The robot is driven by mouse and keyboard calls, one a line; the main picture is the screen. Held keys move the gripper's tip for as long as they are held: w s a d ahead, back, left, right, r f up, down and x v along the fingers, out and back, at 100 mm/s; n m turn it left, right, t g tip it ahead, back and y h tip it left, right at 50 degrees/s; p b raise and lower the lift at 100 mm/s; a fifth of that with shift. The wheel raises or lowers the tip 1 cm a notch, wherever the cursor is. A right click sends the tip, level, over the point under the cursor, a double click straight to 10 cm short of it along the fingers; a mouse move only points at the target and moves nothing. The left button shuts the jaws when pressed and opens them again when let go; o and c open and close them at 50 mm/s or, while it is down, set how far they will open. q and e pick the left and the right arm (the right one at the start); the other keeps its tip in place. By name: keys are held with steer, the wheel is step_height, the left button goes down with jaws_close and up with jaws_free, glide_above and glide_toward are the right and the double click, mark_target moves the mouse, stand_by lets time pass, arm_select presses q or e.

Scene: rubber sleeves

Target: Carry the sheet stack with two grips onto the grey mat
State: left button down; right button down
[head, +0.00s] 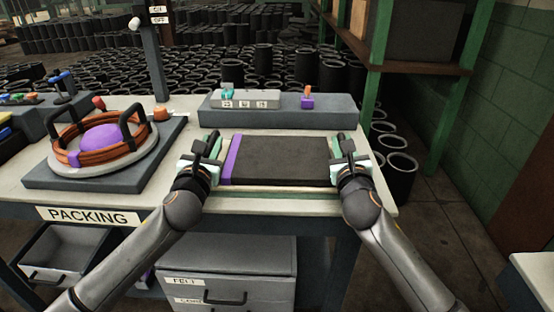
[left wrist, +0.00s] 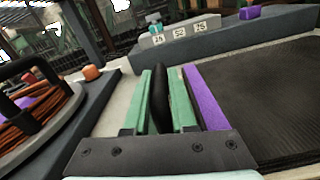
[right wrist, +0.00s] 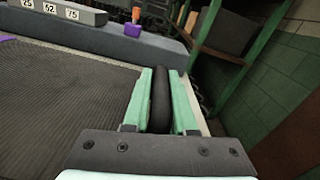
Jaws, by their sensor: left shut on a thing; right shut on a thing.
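The sheet stack (head: 280,160) is a flat dark slab with a purple band (head: 231,160) along its left edge. It lies level at the front right of the packing table, between my grippers. I cannot tell whether it touches the tabletop. My left gripper (head: 212,150) is shut on the black grip (left wrist: 162,98) at its left end. My right gripper (head: 342,150) is shut on the black grip (right wrist: 160,98) at its right end. A slate-grey slab (head: 50,182) lies at the left of the table; I cannot tell whether it is the grey mat.
On that slab stands a round plate with an orange coil (head: 75,132), a purple dome and two black handles. A grey ledge (head: 335,110) behind the stack bears a numbered block (head: 246,98) and a purple piece (head: 307,102). A post (head: 151,60) rises behind the table.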

arm_select(q)
steer(key=shift+w+a, duration=0.1)
steer(key=shift+a, duration=0.2)
arm_select(e)
steer(key=shift+d, duration=0.25)
